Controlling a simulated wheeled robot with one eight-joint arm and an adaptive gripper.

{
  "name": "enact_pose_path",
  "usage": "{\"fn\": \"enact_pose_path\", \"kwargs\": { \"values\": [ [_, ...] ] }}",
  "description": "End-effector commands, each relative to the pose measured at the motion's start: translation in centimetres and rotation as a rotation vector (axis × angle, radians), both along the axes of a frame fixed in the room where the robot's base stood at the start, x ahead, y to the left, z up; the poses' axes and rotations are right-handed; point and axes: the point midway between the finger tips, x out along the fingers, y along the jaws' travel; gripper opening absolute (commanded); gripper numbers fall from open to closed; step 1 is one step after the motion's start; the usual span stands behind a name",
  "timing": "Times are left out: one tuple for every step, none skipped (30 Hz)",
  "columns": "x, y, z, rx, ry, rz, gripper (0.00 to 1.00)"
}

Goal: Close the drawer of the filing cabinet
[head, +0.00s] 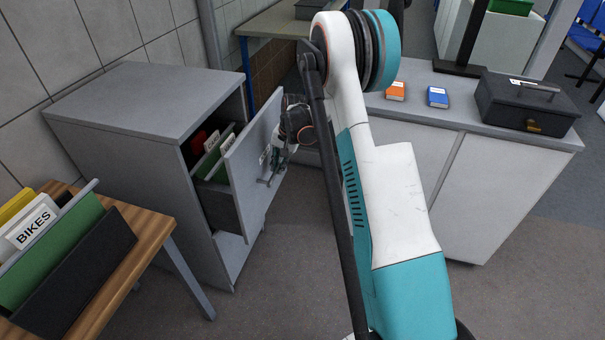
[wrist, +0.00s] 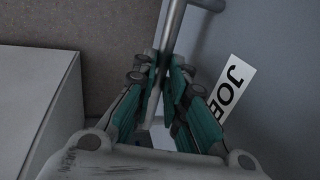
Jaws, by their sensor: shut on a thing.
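The grey filing cabinet (head: 130,100) stands against the tiled wall at left in the head view. Its drawer (head: 248,172) is pulled partly out, with green and red folders inside. The drawer front also shows in the wrist view (wrist: 285,50), with a white label (wrist: 232,85) reading "JOB", partly hidden. My gripper (head: 276,158) is at the outer face of the drawer front. In the wrist view its fingers (wrist: 166,80) are shut around the metal bar handle (wrist: 172,32). My arm hides part of the area right of the drawer.
A wooden table (head: 130,255) with a "BIKES" folder rack (head: 50,250) stands at front left, close to the cabinet. A grey counter (head: 450,120) at right bears an orange book (head: 395,91), a blue book (head: 437,97) and a black cash box (head: 525,103). Floor before the cabinet is clear.

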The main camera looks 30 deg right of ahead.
Motion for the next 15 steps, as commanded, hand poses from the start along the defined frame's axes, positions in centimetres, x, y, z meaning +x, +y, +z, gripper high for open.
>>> {"fn": "enact_pose_path", "kwargs": {
  "values": [
    [1.2,0.8,0.1,0.001,-0.001,0.004,0.0],
    [1.9,1.2,0.1,0.001,-0.001,0.003,0.0],
    [2.6,1.7,0.1,0.001,0.001,0.004,0.0],
    [3.1,2.0,0.1,0.001,0.001,0.004,0.0],
    [3.6,2.4,0.1,0.001,0.001,0.003,0.0],
    [4.3,2.9,0.1,0.001,0.001,0.003,0.0],
    [4.8,3.3,0.1,0.001,0.001,0.004,0.0],
    [5.2,3.6,0.1,0.001,0.001,0.004,0.0],
    [5.8,4.1,0.1,0.002,0.0,0.003,0.0],
    [6.3,4.5,0.1,0.002,0.0,0.003,0.0],
    [6.7,4.9,0.1,0.002,0.0,0.003,0.0],
    [7.2,5.3,0.1,0.002,0.0,0.003,0.0],
    [7.6,5.7,0.1,0.002,0.0,0.003,0.0],
    [8.0,6.0,0.1,0.002,0.0,0.002,0.0],
    [8.5,6.4,0.1,0.002,0.0,0.002,0.0]
  ]
}}
